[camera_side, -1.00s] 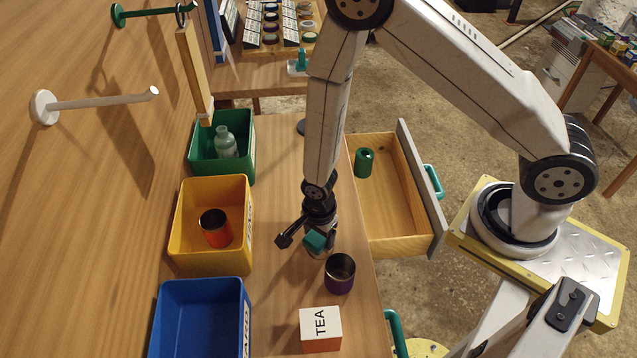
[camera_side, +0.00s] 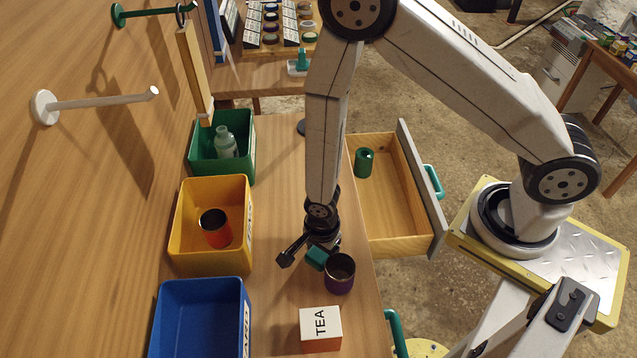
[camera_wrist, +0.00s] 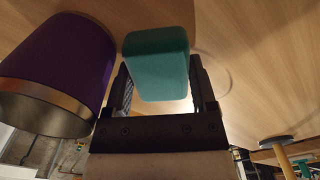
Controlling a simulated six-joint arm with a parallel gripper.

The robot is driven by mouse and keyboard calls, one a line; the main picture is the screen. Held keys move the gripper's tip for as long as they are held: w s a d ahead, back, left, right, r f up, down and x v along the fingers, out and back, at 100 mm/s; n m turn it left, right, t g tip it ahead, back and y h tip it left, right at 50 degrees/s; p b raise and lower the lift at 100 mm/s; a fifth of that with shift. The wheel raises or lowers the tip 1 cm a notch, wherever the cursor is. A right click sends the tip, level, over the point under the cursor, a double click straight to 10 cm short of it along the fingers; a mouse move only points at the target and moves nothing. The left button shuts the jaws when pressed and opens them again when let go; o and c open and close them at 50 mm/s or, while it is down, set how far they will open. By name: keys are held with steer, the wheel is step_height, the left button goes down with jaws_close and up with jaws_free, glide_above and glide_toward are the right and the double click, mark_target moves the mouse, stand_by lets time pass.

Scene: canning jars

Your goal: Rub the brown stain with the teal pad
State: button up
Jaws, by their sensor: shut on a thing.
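My gripper (camera_side: 303,256) is shut on the teal pad (camera_side: 317,258), low over the wooden worktop and just left of a purple cup. In the wrist view, the teal pad (camera_wrist: 158,64) sits between the two fingers of my gripper (camera_wrist: 160,92). A faint ring-shaped mark (camera_wrist: 229,78) shows on the wood just right of the pad, partly hidden behind it; it may be the brown stain. No clear stain shows in the side view. I cannot tell whether the pad touches the worktop.
The purple cup (camera_side: 340,278) stands close beside the pad. A TEA box (camera_side: 320,330) is in front. Blue (camera_side: 200,287), yellow (camera_side: 242,190) and green (camera_side: 246,150) bins line the left. An open drawer (camera_side: 405,243) holding a green cylinder (camera_side: 364,163) juts out right.

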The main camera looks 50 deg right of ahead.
steer(key=shift+s+a, duration=0.15)
steer(key=shift+f, duration=0.1)
steer(key=shift+c, duration=0.6)
steer(key=shift+w+d, duration=1.3)
steer(key=shift+w, duration=0.05)
steer(key=shift+w+d, duration=0.1)
steer(key=shift+w+d+f, duration=0.1)
steer(key=shift+w+d, duration=1.05)
steer(key=shift+w+d, duration=0.1)
